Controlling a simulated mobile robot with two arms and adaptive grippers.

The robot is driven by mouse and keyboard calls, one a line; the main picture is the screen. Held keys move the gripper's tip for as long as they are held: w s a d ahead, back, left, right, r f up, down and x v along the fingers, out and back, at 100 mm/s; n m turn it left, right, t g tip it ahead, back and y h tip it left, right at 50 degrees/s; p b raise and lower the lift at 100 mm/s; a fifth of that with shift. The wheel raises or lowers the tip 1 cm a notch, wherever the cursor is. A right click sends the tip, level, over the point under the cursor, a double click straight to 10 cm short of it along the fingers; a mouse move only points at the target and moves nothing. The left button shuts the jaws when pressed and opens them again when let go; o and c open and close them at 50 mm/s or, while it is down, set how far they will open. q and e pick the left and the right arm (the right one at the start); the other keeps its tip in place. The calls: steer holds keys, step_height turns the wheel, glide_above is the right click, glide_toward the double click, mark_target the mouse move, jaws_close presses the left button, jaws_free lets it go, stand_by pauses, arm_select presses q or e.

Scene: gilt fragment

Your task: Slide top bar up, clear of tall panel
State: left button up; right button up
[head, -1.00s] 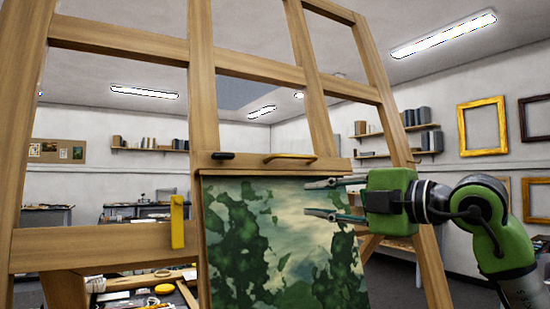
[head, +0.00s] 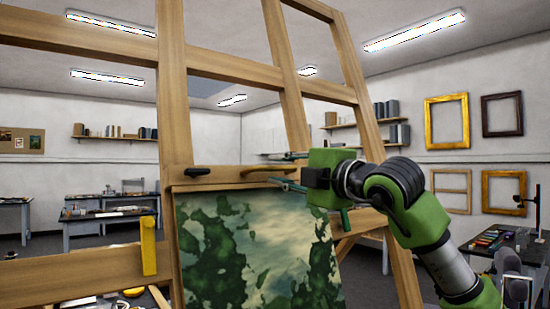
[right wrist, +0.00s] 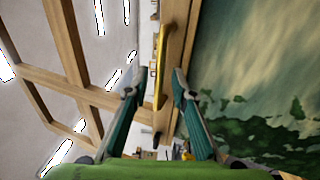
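The wooden top bar (head: 225,182) of the easel lies along the upper edge of the tall panel (head: 255,250), a green and pale landscape painting. The bar carries a brass-yellow handle (head: 257,170) and a dark knob (head: 199,171). My right gripper (head: 280,171) is at the handle's right end, its fingers one above and one below. In the right wrist view, the yellow handle (right wrist: 163,55) runs between the two spread fingertips (right wrist: 154,84), with gaps visible; contact cannot be told. My left gripper is not in view.
The easel's uprights (head: 172,85) and upper crossbar (head: 235,73) stand around and above the bar. A yellow clip (head: 149,247) sits on the lower rail (head: 70,272) at left. Work tables (head: 110,210) and wall shelves stand farther back.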

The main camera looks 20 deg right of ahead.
steer(key=shift+w+a+r+p, duration=0.1)
steer(key=shift+w+a+p, duration=0.15)
steer(key=shift+w, duration=0.45)
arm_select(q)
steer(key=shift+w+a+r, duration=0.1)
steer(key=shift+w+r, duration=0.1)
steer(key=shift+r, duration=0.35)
arm_select(e)
steer(key=shift+w, duration=0.2)
jaws_close()
